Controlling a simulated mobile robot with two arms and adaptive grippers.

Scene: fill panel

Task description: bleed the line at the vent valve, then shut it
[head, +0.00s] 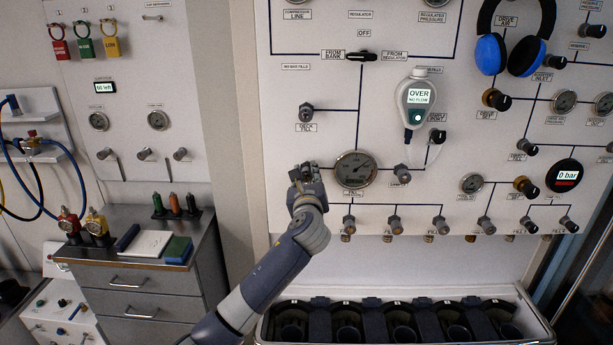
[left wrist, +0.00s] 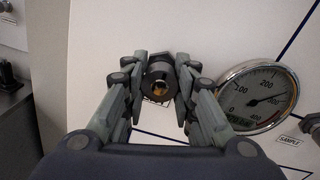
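My left gripper (head: 306,172) is at this knob in the head view, beside the same gauge (head: 356,169). In the left wrist view its two fingers (left wrist: 161,76) stand on both sides of the knob and look pressed against it. The label by the knob is mostly covered, so I cannot read it as the vent valve. A handheld meter (head: 417,100) on the panel shows OVER and NO FLOW. My right gripper is not in view.
Other panel knobs are close by: DECK FILL (head: 306,113), one right of the gauge (head: 402,171), and a row of fill valves (head: 395,224) below. A red-marked display (head: 565,177) reads 0 bar. A drawer cabinet (head: 140,285) stands left; a black rack (head: 385,322) lies below.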

